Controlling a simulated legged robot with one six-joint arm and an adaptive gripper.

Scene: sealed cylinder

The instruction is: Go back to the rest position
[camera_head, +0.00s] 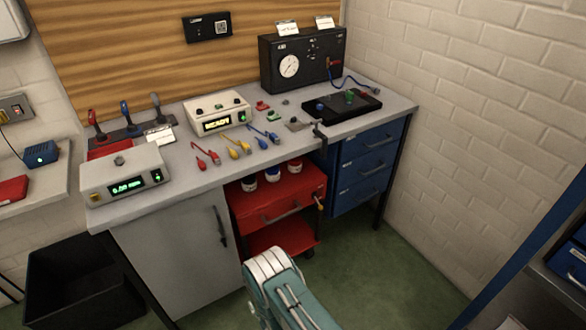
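Part of my own arm (285,292), teal with a white banded end, rises from the bottom edge in front of the workbench. It appears apart from the bench and the red trolley. My gripper's fingers do not show, so its opening and anything in it are hidden. No sealed cylinder can be made out clearly.
The workbench (185,185) carries a lit READY box (219,113), a display unit (126,176), a black gauge panel (300,60) and small coloured tools. A red trolley (280,205) and blue drawers (365,165) stand below. A black bin (80,285) is left. Green floor (390,275) is clear at right.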

